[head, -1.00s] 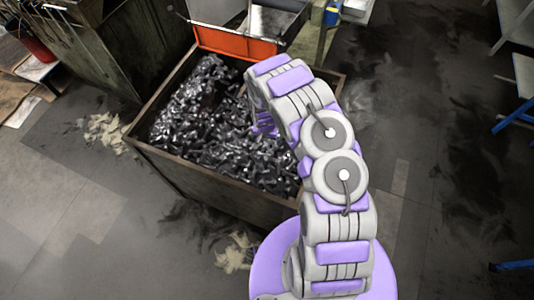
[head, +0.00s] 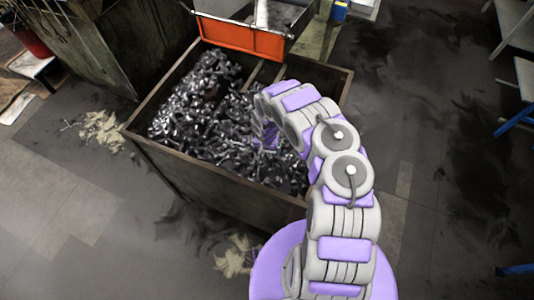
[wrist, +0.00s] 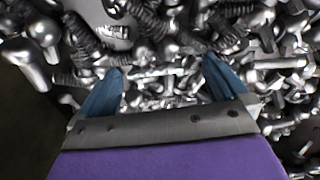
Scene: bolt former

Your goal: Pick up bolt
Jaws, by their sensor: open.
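Many shiny metal bolts (head: 218,128) lie heaped in a large open bin (head: 205,187). In the wrist view, the bolts (wrist: 280,63) fill most of the picture, some with round heads and some with threaded shanks showing. My gripper (wrist: 165,72) is open, with two blue fingers spread apart over the pile. A small bolt shank lies across the gap between the fingertips, and nothing is clearly held. In the head view, my gripper (head: 265,135) is low over the middle of the pile, partly hidden by my arm.
The bin has raised brown walls around the pile. An orange chute (head: 240,38) stands at its back edge. A dark machine (head: 80,45) is at the back left. The floor (head: 440,130) to the right is mostly clear, with blue-legged stands (head: 515,115) at the far right.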

